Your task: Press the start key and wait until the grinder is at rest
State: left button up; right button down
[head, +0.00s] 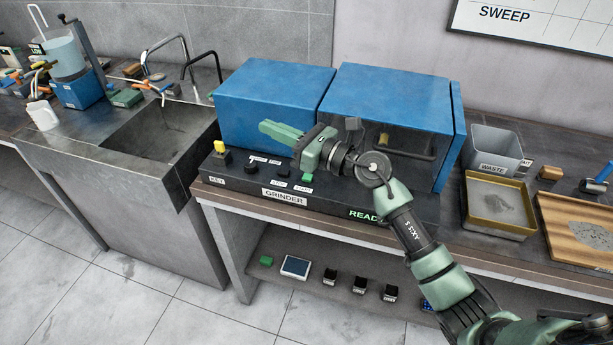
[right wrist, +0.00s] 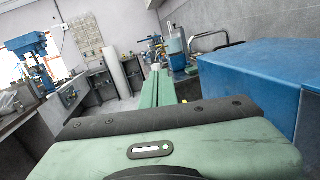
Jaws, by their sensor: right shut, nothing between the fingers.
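The grinder is a pair of blue housings (head: 272,100) on a dark front panel (head: 235,178) labelled GRINDER. The right housing has a dark opening with a bar inside, partly behind my arm. On the panel, a small green key (head: 308,177) sits by a label that seems to read START. A display (head: 362,214) shows green letters, READ, the rest hidden by my arm. My right gripper (head: 266,126) is shut and empty, held above the panel in front of the left housing, pointing left. Its closed fingers also show in the right wrist view (right wrist: 160,72). My left gripper is out of view.
A yellow-topped switch (head: 220,147) and black knobs stand at the panel's left. A sink (head: 150,135) lies left of the grinder. A grey waste bin (head: 493,150), a yellow tray (head: 497,230) and a wooden tray (head: 560,245) stand on the right. Small items fill the lower shelf.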

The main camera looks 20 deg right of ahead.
notch_tip(320, 180, down, 4)
jog(key=w+d+r+n+g+h, duration=0.1)
jog(key=w+n+g+h, duration=0.1)
jog(key=n+g, duration=0.25)
jog(key=n+g+h, duration=0.2)
jog(key=n+h, duration=0.2)
jog(key=h, duration=0.2)
send_over(311, 178)
notch_tip(311, 178, down, 4)
jog(key=f, duration=0.1)
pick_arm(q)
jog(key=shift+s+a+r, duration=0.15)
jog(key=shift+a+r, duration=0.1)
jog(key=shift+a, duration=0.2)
pick_arm(e)
jog(key=shift+r, duration=0.25)
